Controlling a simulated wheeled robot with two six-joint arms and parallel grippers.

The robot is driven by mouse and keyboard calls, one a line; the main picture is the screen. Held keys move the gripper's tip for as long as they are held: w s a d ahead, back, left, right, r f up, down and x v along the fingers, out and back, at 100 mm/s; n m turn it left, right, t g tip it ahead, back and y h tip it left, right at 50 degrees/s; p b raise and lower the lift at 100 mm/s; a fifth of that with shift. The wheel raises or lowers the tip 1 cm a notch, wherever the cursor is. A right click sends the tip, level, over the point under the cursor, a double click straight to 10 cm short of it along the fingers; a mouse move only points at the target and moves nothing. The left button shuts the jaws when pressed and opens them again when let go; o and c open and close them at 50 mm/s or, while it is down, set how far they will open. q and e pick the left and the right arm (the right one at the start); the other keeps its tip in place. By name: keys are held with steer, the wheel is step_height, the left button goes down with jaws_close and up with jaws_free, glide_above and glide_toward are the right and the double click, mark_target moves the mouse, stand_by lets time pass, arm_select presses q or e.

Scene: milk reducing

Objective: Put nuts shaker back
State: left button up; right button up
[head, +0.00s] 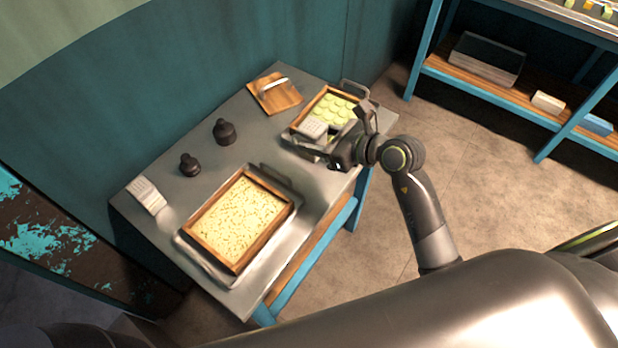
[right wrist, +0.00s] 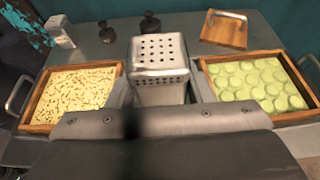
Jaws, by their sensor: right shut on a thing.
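A metal shaker with a perforated top (right wrist: 160,70) is held upright between the fingers of my right gripper (right wrist: 164,90), which is shut on it. In the head view this shaker (head: 313,127) is over the near-left side of the wooden tray of green rounds (head: 323,95), with my right gripper (head: 322,142) around it. A second, similar pale shaker (head: 146,194) stands on the left end of the table; it also shows in the right wrist view (right wrist: 60,32). I cannot read labels on either. My left gripper is not in view.
A wooden tray of pale, speckled filling (head: 203,259) sits on a metal tray at the table's front. Bare grey tabletop (head: 155,225) lies near the second shaker.

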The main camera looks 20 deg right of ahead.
steer(key=f, duration=0.5)
steer(key=shift+w+a+f, duration=0.1)
steer(key=shift+a+f, duration=0.15)
steer(key=shift+a, duration=0.15)
steer(key=shift+f, duration=0.35)
step_height(320, 180, down, 4)
steer(key=shift+d, duration=0.1)
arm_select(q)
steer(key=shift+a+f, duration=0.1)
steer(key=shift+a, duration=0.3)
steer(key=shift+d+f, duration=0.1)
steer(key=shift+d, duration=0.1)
arm_select(e)
steer(key=shift+f, duration=0.15)
steer(key=o, duration=1.1)
steer(key=shift+c, duration=0.2)
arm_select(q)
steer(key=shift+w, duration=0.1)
